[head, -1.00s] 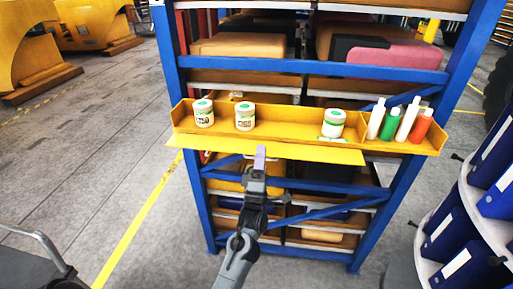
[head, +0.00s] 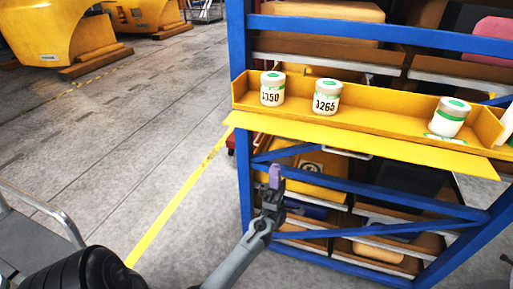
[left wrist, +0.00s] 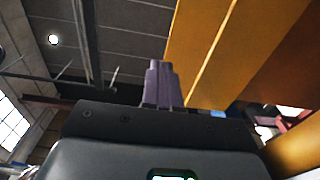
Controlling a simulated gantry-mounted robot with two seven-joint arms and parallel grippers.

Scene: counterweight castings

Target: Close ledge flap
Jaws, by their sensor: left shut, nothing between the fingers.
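The yellow ledge flap (head: 360,143) sticks out along the front of the yellow ledge (head: 390,117) on the blue rack, folded down and open. My left gripper (head: 275,176) is shut and empty. In the head view it shows below the flap's front edge, near the flap's left end, with a visible gap. In the left wrist view my fingers (left wrist: 160,84) point up, and a yellow-orange surface, likely the flap's underside (left wrist: 205,45), fills the upper right. I cannot tell the exact depth between fingers and flap. My right gripper is not in view.
White jars with green lids stand in the ledge: one at the left (head: 272,90), one beside it (head: 327,98), one further right (head: 449,118). Blue rack beams (head: 370,195) and boxes lie below. The floor left of the rack is open. A metal rail (head: 45,210) stands at lower left.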

